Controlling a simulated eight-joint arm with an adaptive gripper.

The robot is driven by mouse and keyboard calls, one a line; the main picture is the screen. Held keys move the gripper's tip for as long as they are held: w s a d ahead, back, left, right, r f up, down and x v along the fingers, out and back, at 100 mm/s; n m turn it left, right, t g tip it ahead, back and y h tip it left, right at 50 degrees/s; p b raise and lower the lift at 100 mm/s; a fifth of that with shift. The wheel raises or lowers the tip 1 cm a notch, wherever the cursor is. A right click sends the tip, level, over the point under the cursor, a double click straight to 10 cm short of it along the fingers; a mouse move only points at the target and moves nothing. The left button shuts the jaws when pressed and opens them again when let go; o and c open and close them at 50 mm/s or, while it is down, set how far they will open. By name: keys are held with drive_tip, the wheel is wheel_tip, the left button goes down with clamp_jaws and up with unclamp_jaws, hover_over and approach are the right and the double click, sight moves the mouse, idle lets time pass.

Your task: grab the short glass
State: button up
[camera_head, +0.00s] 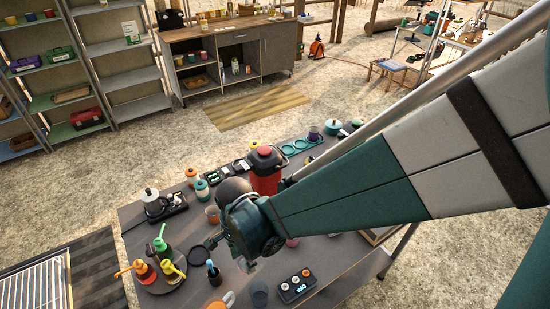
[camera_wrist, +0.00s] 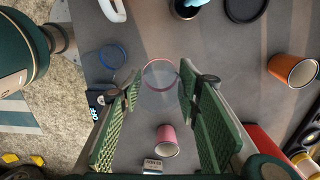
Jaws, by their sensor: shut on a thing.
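In the wrist view, a clear short glass (camera_wrist: 160,77) with a pinkish rim is between the two green finger pads of my gripper (camera_wrist: 161,88). My gripper is shut on it, with a pad at each side. In the head view my gripper (camera_head: 244,264) is low over the grey table, and the held glass cannot be made out there. A second clear glass (camera_wrist: 111,57), blue-rimmed, stands apart to the left in the wrist view; it also shows at the table's front in the head view (camera_head: 259,294).
A pink cup (camera_wrist: 167,140) and an orange cup (camera_wrist: 292,71) stand nearby. A round tray of colourful bottles (camera_head: 160,272) is at left. A black round lid (camera_head: 197,254) lies between.

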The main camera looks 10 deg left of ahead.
drive_tip(key=shift+r, duration=1.55)
